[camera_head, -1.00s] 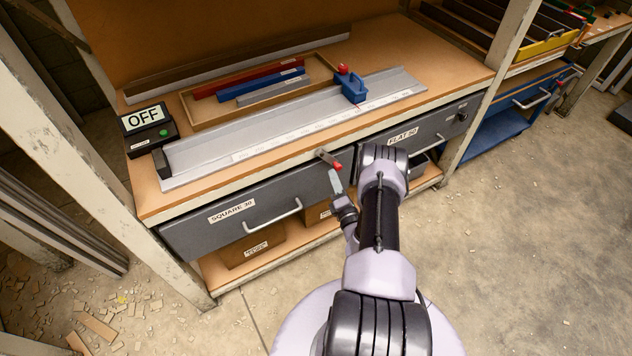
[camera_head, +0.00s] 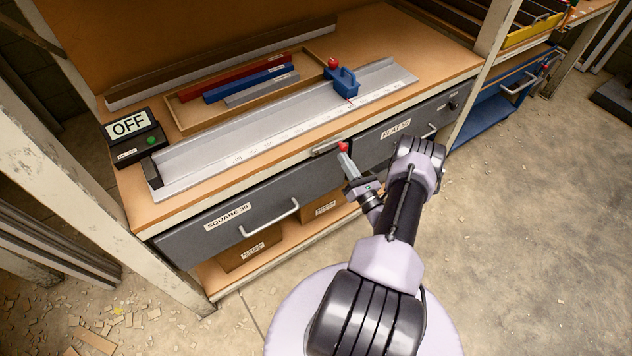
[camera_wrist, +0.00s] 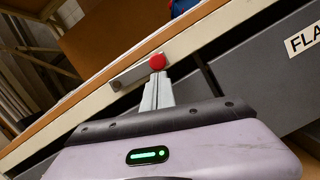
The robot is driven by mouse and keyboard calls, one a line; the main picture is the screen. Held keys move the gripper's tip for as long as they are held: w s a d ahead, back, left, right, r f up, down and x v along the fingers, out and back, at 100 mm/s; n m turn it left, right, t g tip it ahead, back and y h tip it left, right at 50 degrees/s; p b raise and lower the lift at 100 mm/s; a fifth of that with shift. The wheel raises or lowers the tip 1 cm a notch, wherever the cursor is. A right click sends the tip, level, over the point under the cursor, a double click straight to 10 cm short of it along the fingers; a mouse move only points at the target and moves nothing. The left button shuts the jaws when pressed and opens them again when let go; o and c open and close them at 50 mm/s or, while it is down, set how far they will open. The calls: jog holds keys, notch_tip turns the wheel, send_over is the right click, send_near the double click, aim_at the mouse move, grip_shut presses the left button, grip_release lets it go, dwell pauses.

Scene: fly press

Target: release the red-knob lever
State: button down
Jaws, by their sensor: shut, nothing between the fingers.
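The lever is a grey bar (camera_head: 324,147) with a red knob (camera_head: 342,146) at its right end, on the bench's front edge. It lies nearly along that edge. In the wrist view the lever bar (camera_wrist: 138,75) runs up to the round red knob (camera_wrist: 157,62). My gripper (camera_head: 345,157) is shut and empty, its fingertips just under the knob. In the wrist view my gripper (camera_wrist: 157,80) points at the knob from below; I cannot tell whether they touch.
A blue stop block (camera_head: 343,82) with its own red knob sits on the grey rail (camera_head: 240,140). A black box (camera_head: 134,137) with an "OFF" sign stands at left.

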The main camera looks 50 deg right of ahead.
jog(key=shift+d+r, duration=0.25)
jog(key=shift+r, duration=0.2)
dwell(0.4)
jog(key=shift+f, duration=0.1)
